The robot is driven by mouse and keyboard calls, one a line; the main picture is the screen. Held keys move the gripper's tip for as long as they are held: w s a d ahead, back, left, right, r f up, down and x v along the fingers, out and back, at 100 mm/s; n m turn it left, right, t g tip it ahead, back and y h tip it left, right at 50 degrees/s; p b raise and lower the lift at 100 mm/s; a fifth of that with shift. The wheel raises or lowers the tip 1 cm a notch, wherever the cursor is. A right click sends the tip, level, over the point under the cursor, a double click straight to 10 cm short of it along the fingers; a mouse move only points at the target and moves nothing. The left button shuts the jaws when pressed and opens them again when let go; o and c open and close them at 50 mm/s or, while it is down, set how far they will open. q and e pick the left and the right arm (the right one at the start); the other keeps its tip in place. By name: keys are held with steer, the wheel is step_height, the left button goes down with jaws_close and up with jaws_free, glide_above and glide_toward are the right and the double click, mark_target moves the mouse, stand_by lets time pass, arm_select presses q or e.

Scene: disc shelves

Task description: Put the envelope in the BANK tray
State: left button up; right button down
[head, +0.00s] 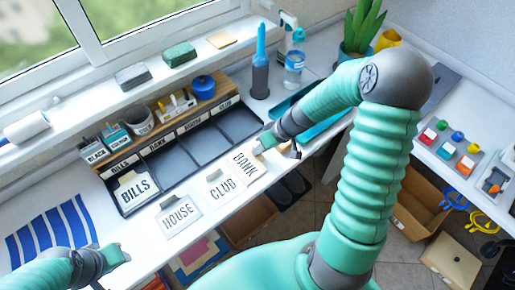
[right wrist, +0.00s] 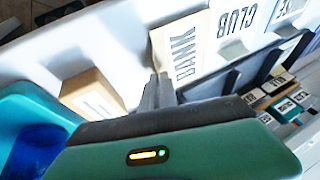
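The cream BANK envelope (head: 245,163) lies on the white counter right of the CLUB envelope. It also shows in the right wrist view (right wrist: 178,50). My right gripper (head: 266,144) is at its right edge; in the right wrist view its fingers (right wrist: 159,80) are close together at the envelope's edge and look shut on it. The BANK tray (head: 174,167) is the second dark compartment from the left, under the BANK label, and looks empty. My left gripper (head: 118,255) is at the lower left, away from the envelopes; its opening is unclear.
The BILLS envelope (head: 134,189) is in the leftmost tray. HOUSE (head: 179,217) and CLUB (head: 221,188) envelopes lie in front of the trays. The counter's front edge is close to the envelopes.

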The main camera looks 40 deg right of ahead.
steer(key=shift+s+d+f+b, duration=0.1)
steer(key=shift+d+f+b, duration=0.2)
steer(key=shift+d+f, duration=0.15)
steer(key=c, duration=1.7)
jaws_free()
steer(key=shift+d, duration=0.5)
steer(key=shift+o, duration=0.3)
steer(key=shift+a+r, duration=0.15)
steer(key=shift+a, duration=0.4)
steer(key=shift+d, duration=0.35)
steer(key=shift+a, duration=0.2)
